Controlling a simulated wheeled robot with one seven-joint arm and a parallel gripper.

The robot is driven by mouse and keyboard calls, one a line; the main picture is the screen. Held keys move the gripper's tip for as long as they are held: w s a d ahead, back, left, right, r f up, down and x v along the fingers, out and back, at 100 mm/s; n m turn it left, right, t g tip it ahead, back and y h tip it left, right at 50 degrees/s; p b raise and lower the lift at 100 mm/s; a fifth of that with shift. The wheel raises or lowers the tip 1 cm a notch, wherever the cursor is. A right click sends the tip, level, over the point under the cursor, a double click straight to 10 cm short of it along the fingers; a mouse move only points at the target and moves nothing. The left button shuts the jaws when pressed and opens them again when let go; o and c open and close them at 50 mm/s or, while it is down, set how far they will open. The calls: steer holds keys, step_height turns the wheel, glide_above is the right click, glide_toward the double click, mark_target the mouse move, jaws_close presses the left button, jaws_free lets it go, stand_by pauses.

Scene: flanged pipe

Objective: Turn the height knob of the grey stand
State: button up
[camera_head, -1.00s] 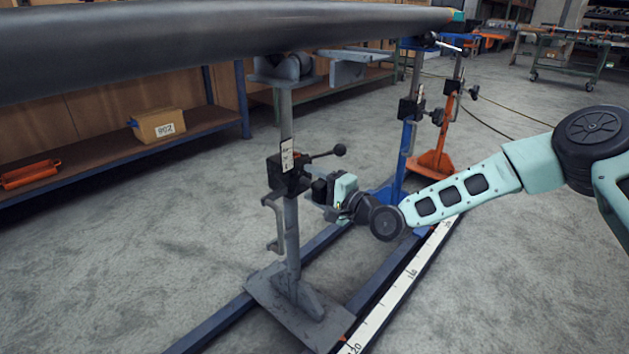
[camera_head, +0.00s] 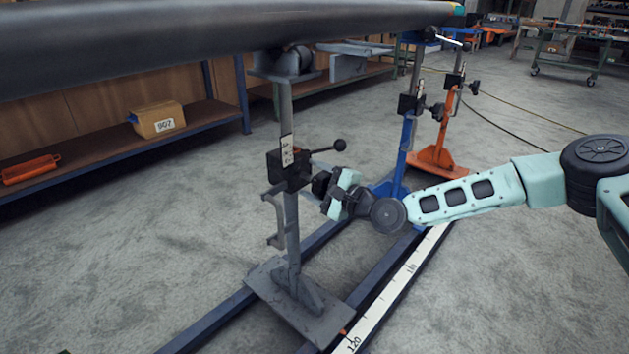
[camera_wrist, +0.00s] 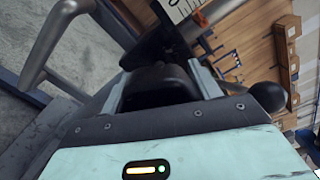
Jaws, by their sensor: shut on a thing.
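The grey stand (camera_head: 291,225) stands upright on a flat base plate and holds up the dark pipe (camera_head: 200,40). A black clamp block (camera_head: 288,170) sits on its post, with a scale label above and a ball-ended lever (camera_head: 328,149) pointing right. The black height knob (camera_head: 320,183) sticks out of the block's right side. My gripper (camera_head: 326,186) reaches it from the right and is shut on it. In the wrist view the dark knob (camera_wrist: 162,84) sits between the two fingers of my gripper (camera_wrist: 160,92). Part of the knob is hidden by the fingers.
A blue stand (camera_head: 405,150) and an orange stand (camera_head: 436,155) stand behind to the right. Floor rails with a white ruler (camera_head: 395,287) run past the grey stand's base. The ball lever is close above my gripper. A shelf with a box (camera_head: 158,120) is at the left.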

steer(key=o, duration=1)
steer(key=p+v, duration=0.3)
steer(key=v, duration=1.4)
steer(key=shift+s+d+f+p, duration=0.1)
steer(key=shift+s+d+p, duration=0.1)
steer(key=shift+p, duration=0.1)
